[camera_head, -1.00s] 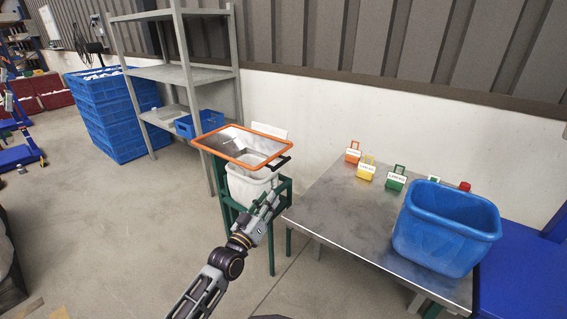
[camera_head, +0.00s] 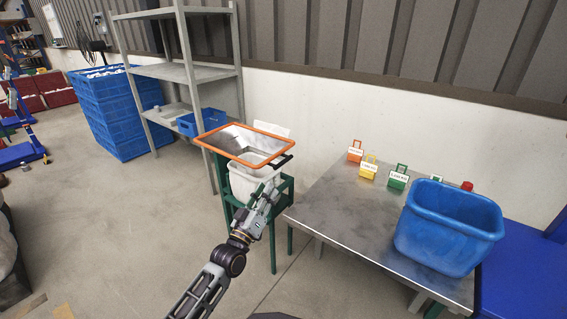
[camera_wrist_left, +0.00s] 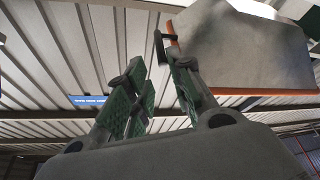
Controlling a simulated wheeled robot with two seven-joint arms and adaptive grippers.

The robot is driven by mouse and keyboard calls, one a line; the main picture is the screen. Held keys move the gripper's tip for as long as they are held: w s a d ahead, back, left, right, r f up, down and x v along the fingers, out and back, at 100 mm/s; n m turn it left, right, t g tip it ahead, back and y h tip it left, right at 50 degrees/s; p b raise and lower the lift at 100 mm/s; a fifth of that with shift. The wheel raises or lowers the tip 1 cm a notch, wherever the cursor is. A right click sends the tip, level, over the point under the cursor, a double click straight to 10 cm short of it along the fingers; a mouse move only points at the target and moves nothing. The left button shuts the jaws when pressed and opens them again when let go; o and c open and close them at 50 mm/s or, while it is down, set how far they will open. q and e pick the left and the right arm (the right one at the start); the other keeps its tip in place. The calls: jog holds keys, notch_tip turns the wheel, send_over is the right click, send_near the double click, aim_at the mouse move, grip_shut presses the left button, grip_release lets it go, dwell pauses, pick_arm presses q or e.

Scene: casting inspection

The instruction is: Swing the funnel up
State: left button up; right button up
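The funnel (camera_head: 232,137) is a wide grey metal hopper with an orange rectangular rim. It sits above a white bin (camera_head: 246,184) in a green stand (camera_head: 287,190). A black handle (camera_head: 283,161) sticks out from the rim's right side. My left gripper (camera_head: 270,188) is just below the handle, pointing up. In the left wrist view its green-padded fingers (camera_wrist_left: 160,72) are apart, with the dark handle (camera_wrist_left: 160,46) near their tips and the funnel's grey underside (camera_wrist_left: 245,50) at upper right. I see no firm hold on the handle. My right gripper is not in view.
A metal table (camera_head: 335,212) stands right of the stand, with a blue tub (camera_head: 447,232) and small orange, yellow and green tagged items (camera_head: 368,168) on it. A grey shelf rack (camera_head: 170,75) and stacked blue crates (camera_head: 112,115) stand behind left.

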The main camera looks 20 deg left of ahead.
aim_at(283, 162)
pick_arm(q)
jog(key=shift+w, duration=0.15)
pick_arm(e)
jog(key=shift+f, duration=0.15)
pick_arm(q)
jog(key=b+x, duration=0.2)
jog(key=x, duration=0.7)
jog(key=shift+r, duration=0.1)
jog(key=shift+b+x, duration=0.75)
jog(key=shift+x, duration=0.75)
jog(key=shift+w+r, duration=0.15)
jog(key=shift+w, duration=0.3)
jog(key=shift+w+r, duration=0.1)
jog(key=shift+w, duration=0.1)
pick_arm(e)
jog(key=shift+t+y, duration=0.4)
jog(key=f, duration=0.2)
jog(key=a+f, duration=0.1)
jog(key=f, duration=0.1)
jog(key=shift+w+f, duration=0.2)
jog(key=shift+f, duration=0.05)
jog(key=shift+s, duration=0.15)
pick_arm(q)
jog(key=shift+c, duration=0.5)
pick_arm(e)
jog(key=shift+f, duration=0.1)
